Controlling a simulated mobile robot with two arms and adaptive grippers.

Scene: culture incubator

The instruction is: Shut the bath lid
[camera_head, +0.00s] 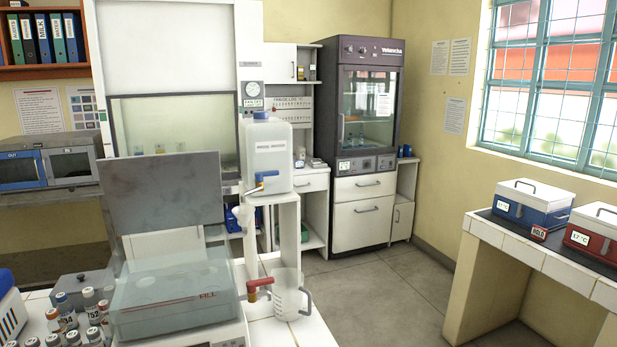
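A clear-walled bath (150,318) stands on the tiled bench at the lower left, with a red line and lettering on its front. A flat grey panel, which looks like the bath lid (163,192), stands raised and nearly upright behind the bath. The bath's top looks uncovered by the panel. Neither of my grippers is in view.
A clear beaker (288,296) stands right of the bath, beside a red-handled tap (259,285). Several capped bottles (89,299) crowd the left. A white jug (267,156) stands behind. Blue (531,203) and red (594,234) boxes sit on the right bench. The middle floor is clear.

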